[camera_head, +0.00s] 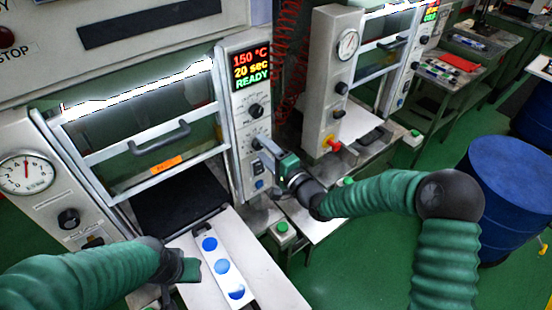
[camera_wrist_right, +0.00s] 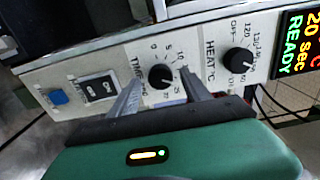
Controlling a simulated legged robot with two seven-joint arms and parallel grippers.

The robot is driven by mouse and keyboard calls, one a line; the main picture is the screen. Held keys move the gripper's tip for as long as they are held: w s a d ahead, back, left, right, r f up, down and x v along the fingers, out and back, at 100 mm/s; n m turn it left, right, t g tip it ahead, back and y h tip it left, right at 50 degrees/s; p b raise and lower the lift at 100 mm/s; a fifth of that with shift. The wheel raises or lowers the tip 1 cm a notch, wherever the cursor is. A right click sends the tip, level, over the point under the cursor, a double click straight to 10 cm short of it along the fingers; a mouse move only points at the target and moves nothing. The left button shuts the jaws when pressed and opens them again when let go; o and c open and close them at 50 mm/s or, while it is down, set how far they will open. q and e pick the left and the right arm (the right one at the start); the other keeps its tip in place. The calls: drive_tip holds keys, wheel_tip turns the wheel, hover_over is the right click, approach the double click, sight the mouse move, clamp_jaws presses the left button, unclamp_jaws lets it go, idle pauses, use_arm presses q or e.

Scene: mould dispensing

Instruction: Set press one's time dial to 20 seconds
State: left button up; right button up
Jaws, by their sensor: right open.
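Press one (camera_head: 160,150) stands at the left in the head view. Its display (camera_head: 252,68) reads 150 °C, 20 sec and READY. The display also shows, cut off, in the right wrist view (camera_wrist_right: 297,42). The black time dial (camera_wrist_right: 161,77) sits on the pale panel beside its printed scale. My right gripper (camera_head: 266,146) is at this panel. In the right wrist view its open fingers (camera_wrist_right: 158,82) stand on either side of the time dial; I cannot tell whether they touch it. My left gripper (camera_head: 188,268) is low at the left, beside a white strip; its jaws are unclear.
The heat dial (camera_wrist_right: 238,60) is close beside the right finger. A black switch (camera_wrist_right: 99,87) and blue button (camera_wrist_right: 57,97) are on the same panel. The white strip with blue discs (camera_head: 222,266) lies below the press. A second press (camera_head: 328,80) and blue drum (camera_head: 508,190) stand right.

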drive_tip(key=b+v, duration=0.2)
drive_tip(key=v, duration=1.4)
drive_tip(key=shift+d, duration=0.25)
drive_tip(key=shift+a+f, duration=0.1)
